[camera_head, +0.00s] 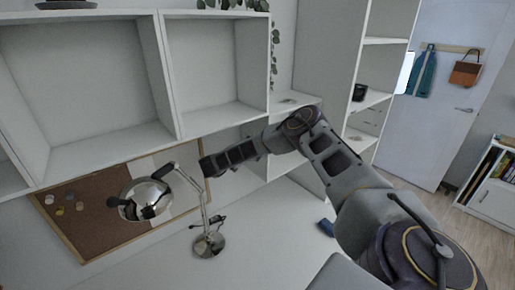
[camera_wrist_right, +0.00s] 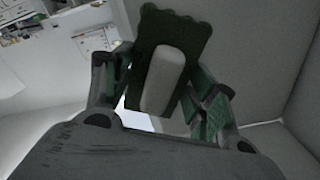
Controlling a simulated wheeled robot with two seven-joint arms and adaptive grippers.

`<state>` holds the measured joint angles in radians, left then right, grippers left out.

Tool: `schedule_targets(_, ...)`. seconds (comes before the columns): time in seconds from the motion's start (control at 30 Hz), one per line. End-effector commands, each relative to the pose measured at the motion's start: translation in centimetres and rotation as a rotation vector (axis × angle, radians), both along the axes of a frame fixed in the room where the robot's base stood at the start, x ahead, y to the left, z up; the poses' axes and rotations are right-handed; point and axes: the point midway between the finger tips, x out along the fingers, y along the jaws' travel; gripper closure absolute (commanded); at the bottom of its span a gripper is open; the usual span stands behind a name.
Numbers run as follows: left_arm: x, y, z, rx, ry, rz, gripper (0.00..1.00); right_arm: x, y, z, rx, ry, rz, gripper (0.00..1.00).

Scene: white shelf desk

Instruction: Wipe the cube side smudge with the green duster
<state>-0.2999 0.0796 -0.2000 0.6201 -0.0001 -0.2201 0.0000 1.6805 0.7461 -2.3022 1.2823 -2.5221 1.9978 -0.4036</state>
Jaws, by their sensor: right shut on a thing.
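The green duster (camera_wrist_right: 182,28) shows in the right wrist view, with its scalloped green pad beyond the fingers and its pale grey handle (camera_wrist_right: 163,80) between them. My right gripper (camera_wrist_right: 158,86) is shut on the duster. In the head view my right arm reaches from the lower right toward the shelf, and its dark end (camera_head: 214,163) is below the white cube compartments (camera_head: 215,130). The duster cannot be made out in the head view. I see no smudge in either view. My left gripper is not in view.
A chrome desk lamp (camera_head: 207,243) stands on the white desk, its head (camera_head: 140,200) in front of a cork board (camera_head: 95,215), close to my right arm's end. A small blue object (camera_head: 326,227) lies beside my arm. The open desk front is clear.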

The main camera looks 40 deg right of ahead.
Motion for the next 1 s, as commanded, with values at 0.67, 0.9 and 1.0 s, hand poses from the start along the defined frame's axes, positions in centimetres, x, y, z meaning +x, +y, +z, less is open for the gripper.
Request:
schedule_targets(0.67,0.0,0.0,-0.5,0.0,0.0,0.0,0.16,1.3,-0.5,0.0,-0.002,-0.003,-0.002,0.66)
schedule_targets(0.9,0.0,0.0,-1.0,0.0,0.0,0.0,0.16,2.6,-0.5,-0.1,-0.002,-0.002,-0.002,0.66)
schedule_targets(1.0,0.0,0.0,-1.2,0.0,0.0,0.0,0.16,3.1,-0.5,-0.1,-0.002,-0.002,-0.001,0.66)
